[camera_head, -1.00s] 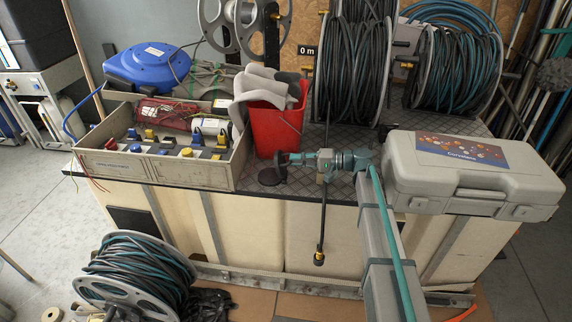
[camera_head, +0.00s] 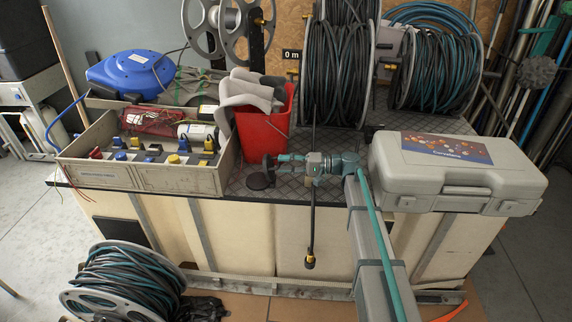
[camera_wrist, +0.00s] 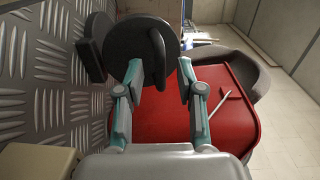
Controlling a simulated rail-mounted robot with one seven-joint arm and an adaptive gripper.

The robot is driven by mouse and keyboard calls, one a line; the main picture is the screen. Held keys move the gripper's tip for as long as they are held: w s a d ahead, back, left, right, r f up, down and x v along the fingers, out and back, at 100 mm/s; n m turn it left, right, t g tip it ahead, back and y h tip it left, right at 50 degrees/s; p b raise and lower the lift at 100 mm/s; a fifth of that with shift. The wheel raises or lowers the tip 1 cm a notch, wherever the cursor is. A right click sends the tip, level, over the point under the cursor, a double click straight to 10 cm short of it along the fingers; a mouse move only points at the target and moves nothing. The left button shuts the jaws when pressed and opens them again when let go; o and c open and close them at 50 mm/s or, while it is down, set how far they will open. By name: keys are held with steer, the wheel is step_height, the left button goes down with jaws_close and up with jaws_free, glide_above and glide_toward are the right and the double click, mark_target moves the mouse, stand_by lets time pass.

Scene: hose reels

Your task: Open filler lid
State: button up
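The black filler lid (camera_head: 268,164) stands up off the chequered deck at the left end of my gripper. In the wrist view it is a dark round disc (camera_wrist: 130,48) with a raised tab on its face. A flat black disc (camera_head: 261,181) lies low beside it on the deck. My gripper (camera_head: 277,160) reaches in from the right, close to the lid. In the wrist view its fingers (camera_wrist: 160,82) are spread, with the lid's edge and tab between or just beyond the tips. Clear contact is not visible.
A red bucket (camera_head: 262,135) with grey contents stands right behind my gripper. A grey control box (camera_head: 150,178) is at left and a grey case (camera_head: 450,190) at right. Hose reels (camera_head: 340,75) stand at the back. A thin black rod (camera_head: 312,225) hangs past the front edge.

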steer(key=shift+r, duration=0.1)
step_height(320, 180, up, 10)
stand_by(0.4)
